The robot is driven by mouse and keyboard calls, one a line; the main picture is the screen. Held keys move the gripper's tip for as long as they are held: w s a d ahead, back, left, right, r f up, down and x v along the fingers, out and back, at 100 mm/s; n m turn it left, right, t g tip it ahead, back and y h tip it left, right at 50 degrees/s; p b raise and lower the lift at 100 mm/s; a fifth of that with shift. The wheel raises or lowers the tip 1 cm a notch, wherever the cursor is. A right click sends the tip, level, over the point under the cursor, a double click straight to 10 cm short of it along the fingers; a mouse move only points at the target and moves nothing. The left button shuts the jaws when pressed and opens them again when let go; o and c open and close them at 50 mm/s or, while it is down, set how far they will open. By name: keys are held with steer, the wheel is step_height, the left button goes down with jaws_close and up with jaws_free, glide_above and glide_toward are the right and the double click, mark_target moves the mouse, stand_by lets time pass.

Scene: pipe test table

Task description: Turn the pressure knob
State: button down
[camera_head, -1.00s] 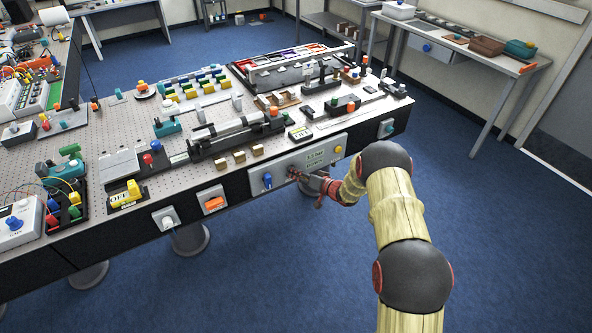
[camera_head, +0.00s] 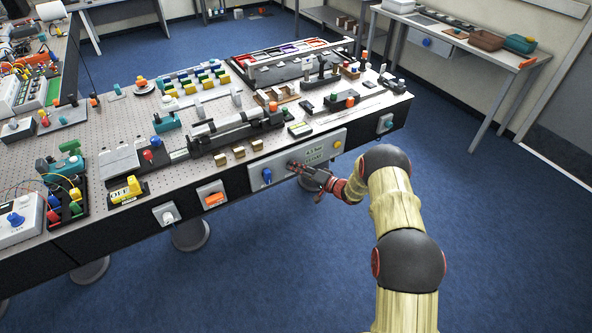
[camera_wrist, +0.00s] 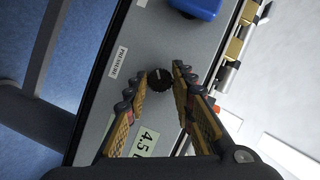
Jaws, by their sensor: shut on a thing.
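The pressure knob (camera_wrist: 160,79) is a small round black knob on the grey front panel (camera_head: 257,187), beside a PRESSURE label (camera_wrist: 118,62). In the wrist view it sits between the tips of my gripper (camera_wrist: 155,80), whose two fingers are closed around it. In the head view my gripper (camera_head: 295,168) reaches the panel from the right, and its fingers mostly hide the knob. A green label reading 4.5 (camera_wrist: 143,142) is next to the knob.
A blue knob (camera_head: 267,176) is left of the gripper on the same panel, and a yellow button (camera_head: 338,145) is at its right end. An orange switch (camera_head: 214,199) is further left. The perforated tabletop (camera_head: 120,125) above is crowded. Floor in front is clear.

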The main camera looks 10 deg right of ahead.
steer(key=c, duration=1.5)
jaws_free()
steer(key=v, duration=1.2)
